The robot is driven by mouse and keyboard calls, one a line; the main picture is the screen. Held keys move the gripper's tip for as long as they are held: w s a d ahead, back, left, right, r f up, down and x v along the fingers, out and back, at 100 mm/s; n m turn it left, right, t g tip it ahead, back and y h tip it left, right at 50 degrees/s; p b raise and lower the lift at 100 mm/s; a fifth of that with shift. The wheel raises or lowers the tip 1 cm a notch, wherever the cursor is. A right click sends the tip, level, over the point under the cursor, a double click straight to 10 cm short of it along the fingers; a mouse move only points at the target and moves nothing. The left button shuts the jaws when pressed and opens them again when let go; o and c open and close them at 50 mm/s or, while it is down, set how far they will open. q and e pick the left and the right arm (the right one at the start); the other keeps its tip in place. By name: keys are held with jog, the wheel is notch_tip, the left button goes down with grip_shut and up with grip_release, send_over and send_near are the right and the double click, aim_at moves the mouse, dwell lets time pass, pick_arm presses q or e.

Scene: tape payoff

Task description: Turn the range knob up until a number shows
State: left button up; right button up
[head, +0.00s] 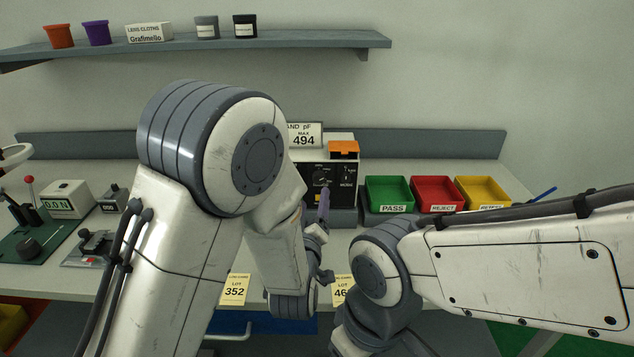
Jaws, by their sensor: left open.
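The meter (347,174) stands at the back of the bench, a pale case with a black front panel. A knob (322,181) shows on the panel, with small white markings around it. The left part of the panel is behind my left arm, and I see no lit number on the visible part. My left gripper (323,206) is open, its fingers pointing up toward the panel just below the knob. I cannot tell whether they touch it. My right arm comes in from the right, but its gripper is not visible.
Green PASS (389,193), red REJECT (437,193) and yellow (482,191) bins stand right of the meter. An orange box (343,149) sits on the meter. A sign reading 494 (304,136) is behind it. Yellow lot cards (234,290) are at the front edge. Devices stand at left.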

aim_at(318, 180)
pick_arm(q)
jog(key=w, duration=0.2)
jog(key=w+p, duration=0.1)
jog(key=w, duration=0.2)
jog(key=w+d, duration=0.1)
jog(key=w, duration=0.1)
jog(key=shift+w+p, duration=0.4)
grip_shut()
